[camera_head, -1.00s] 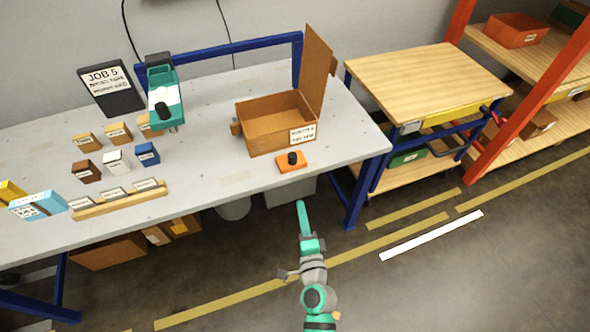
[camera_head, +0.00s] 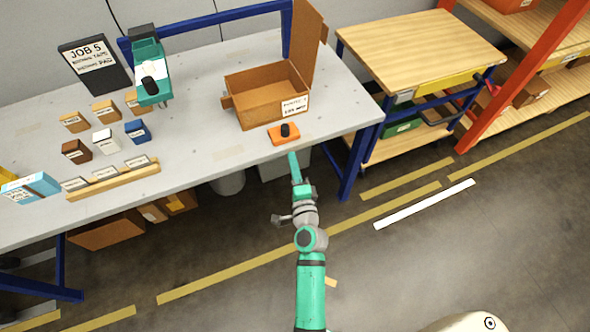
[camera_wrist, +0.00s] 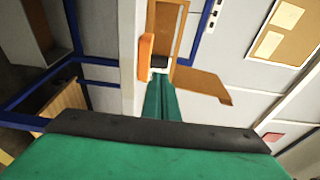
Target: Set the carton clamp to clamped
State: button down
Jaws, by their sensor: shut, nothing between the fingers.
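The carton clamp appears to be the orange block with a black knob (camera_head: 284,134) at the table's front edge, before the open carton. It also shows in the wrist view as an orange shape (camera_wrist: 146,58) with a dark knob just beyond my fingertips. The brown carton (camera_head: 262,98) stands open on the table, its lid raised at the right. My gripper (camera_head: 293,160) is shut and empty, just in front of the table edge and below the orange block. A gap shows between fingertips and block in the head view. Whether they touch is unclear in the wrist view.
The grey table (camera_head: 205,140) bears several small boxes at left, a wooden label rack (camera_head: 113,180), a teal device (camera_head: 150,75) and a dark JOB 5 sign (camera_head: 93,62). A wooden-topped cart (camera_head: 420,45) stands at right. Floor in front is open.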

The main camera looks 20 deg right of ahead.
aim_at(286, 133)
jog(key=w, duration=0.5)
jog(key=w+d, duration=0.1)
jog(key=w, duration=0.2)
jog(key=shift+d, duration=0.1)
